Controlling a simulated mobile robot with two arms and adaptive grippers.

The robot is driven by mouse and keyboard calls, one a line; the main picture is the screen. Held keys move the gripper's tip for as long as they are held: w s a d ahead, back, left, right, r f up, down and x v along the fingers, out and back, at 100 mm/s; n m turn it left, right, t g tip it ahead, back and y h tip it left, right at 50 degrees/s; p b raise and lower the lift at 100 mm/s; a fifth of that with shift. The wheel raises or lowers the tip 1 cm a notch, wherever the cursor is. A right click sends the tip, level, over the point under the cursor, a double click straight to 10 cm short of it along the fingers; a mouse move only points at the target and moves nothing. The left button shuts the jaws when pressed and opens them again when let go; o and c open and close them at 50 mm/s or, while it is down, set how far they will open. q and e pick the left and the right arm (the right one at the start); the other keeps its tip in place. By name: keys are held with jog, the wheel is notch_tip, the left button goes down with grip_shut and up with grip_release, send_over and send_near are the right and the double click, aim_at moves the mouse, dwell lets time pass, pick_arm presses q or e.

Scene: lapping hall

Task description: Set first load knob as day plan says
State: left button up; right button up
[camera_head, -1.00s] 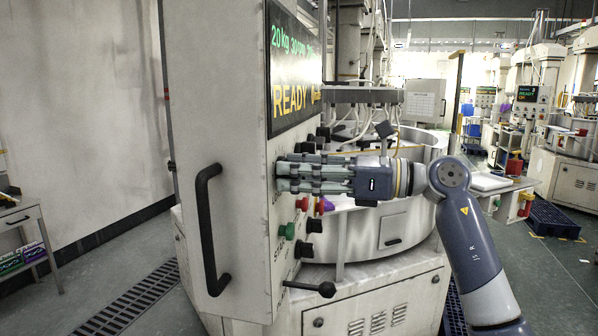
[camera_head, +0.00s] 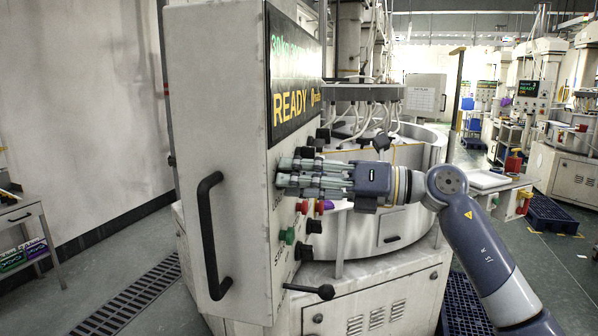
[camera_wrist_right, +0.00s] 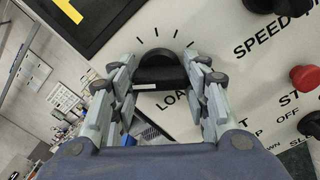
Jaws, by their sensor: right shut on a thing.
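My right gripper (camera_head: 284,177) reaches from the right to the front of the machine's control panel (camera_head: 298,215). In the right wrist view its fingers stand on both sides of a black round knob (camera_wrist_right: 156,72) with a pale bar mark, and they are shut on it. "LOAD" is printed beside this knob and tick marks fan around it. The fingers hide it in the head view. The display (camera_head: 294,75) above shows "READY" in yellow and a green line that seems to start with 30 kg. My left gripper is not in view.
Other black knobs, a red button (camera_head: 302,207) and a green button (camera_head: 287,236) sit close below my fingers. A black handle (camera_head: 208,235) and a lever (camera_head: 312,290) stick out nearby. A white plan board (camera_head: 425,94) hangs behind; its writing is too small to read.

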jog(key=m+p, duration=0.1)
jog(key=m, duration=0.1)
jog(key=m+p, duration=0.3)
jog(key=shift+d+r+m, duration=0.1)
jog(key=shift+r+m, duration=0.2)
jog(key=shift+r, duration=0.05)
jog(key=m+p, duration=0.2)
jog(key=m, duration=0.1)
jog(key=shift+p, duration=0.4)
jog(key=shift+f+m+p, duration=0.1)
jog(key=shift+m+p, duration=0.75)
jog(key=shift+m, duration=0.15)
jog(key=o, duration=1)
jog(key=shift+f, duration=0.1)
jog(key=shift+c, duration=0.2)
jog(key=shift+o, duration=0.5)
jog(key=shift+f, duration=0.1)
